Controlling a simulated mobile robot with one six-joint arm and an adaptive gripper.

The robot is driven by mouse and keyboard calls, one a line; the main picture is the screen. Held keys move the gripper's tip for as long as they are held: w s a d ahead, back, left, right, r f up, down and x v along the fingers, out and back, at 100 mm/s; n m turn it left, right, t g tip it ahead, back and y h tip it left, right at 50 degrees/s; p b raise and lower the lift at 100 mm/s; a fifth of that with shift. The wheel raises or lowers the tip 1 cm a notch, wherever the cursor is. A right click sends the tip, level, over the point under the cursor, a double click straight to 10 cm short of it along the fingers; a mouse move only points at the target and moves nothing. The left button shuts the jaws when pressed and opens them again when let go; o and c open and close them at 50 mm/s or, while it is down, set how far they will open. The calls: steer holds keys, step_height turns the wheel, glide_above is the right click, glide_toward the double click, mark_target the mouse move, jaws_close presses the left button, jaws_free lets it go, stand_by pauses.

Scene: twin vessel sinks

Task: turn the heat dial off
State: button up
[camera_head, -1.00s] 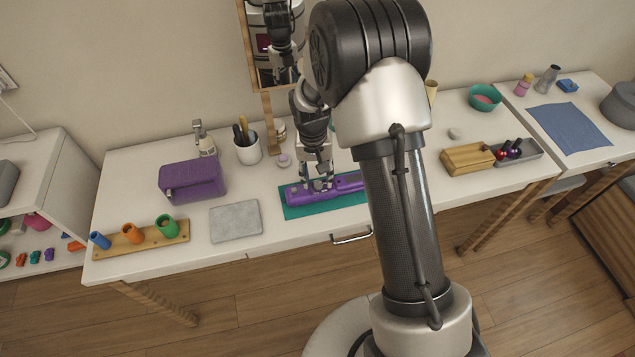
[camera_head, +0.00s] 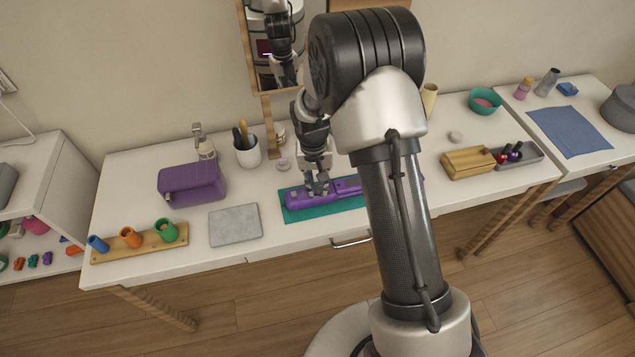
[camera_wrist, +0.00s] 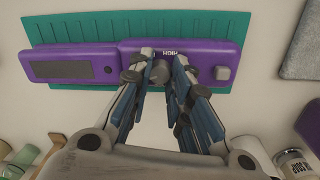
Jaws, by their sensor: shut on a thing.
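A purple hair-straightener-like device (camera_head: 349,186) lies on a ribbed teal mat (camera_head: 293,214) on the white table; both also show in the wrist view, the device (camera_wrist: 115,60) and the mat (camera_wrist: 160,22). A round grey dial (camera_wrist: 160,72) sits on the device's wider part, beside the word "HIGH", which is upside down in that view.
A grey flat pad (camera_head: 236,225) and a purple case (camera_head: 192,184) are left of the mat. A white cup (camera_head: 247,152) with utensils stands behind. A wooden box (camera_head: 468,163) stands at the right.

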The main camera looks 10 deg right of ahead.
jaws_close()
steer(key=shift+n, duration=0.4)
steer(key=n+p, duration=0.2)
steer(key=n, duration=0.3)
steer(key=shift+n, duration=0.4)
steer(key=n+p, duration=0.1)
steer(key=n, duration=0.2)
steer(key=shift+n+t+p, duration=0.3)
steer(key=shift+p, duration=0.1)
steer(key=shift+n+p, duration=0.55)
steer(key=shift+n, duration=1.25)
steer(key=o, duration=0.8)
jaws_free()
